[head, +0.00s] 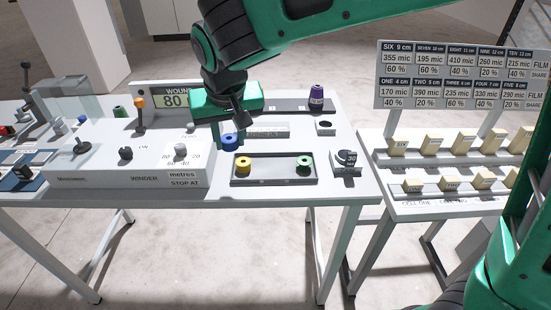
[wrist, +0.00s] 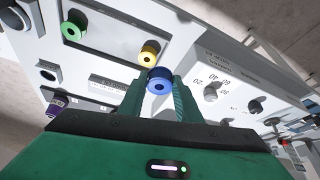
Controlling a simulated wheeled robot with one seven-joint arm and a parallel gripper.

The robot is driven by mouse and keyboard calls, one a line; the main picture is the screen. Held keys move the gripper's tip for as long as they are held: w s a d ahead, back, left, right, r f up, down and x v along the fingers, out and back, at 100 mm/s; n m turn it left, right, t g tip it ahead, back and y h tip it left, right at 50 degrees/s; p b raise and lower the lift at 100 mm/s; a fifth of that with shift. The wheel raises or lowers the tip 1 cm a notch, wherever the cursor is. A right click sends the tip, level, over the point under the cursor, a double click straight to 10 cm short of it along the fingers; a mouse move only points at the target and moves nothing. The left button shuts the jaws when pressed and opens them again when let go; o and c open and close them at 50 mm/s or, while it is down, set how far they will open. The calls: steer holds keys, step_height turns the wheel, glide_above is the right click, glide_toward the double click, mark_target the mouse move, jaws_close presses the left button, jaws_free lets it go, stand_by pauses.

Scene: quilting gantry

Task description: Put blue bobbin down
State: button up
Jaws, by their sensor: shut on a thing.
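The blue bobbin (head: 229,142) is between the fingers of my gripper (head: 229,128), which is shut on it. In the wrist view the blue bobbin (wrist: 160,82) shows end-on between the two dark green fingers (wrist: 158,95). In the head view it is just behind the dark shallow tray (head: 272,180). It appears raised above the table, but the exact gap cannot be told. A yellow bobbin (head: 243,164) stands at the left of the tray and a green bobbin (head: 304,165) at the right. The tray's middle is bare.
The winder box (head: 130,165) with knobs is left of the tray. A black dial (head: 347,157) is at its right. A purple bobbin (head: 316,97) stands behind on a dark strip (head: 285,105). A second table (head: 440,208) holds labelled blocks.

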glide_above(274, 167)
steer(key=s, duration=0.1)
step_height(274, 167, down, 6)
steer(key=shift+s+d+f, duration=0.1)
steer(key=shift+s+f, duration=0.05)
steer(key=shift+f, duration=2.05)
steer(key=o, duration=1)
steer(key=shift+f, duration=0.1)
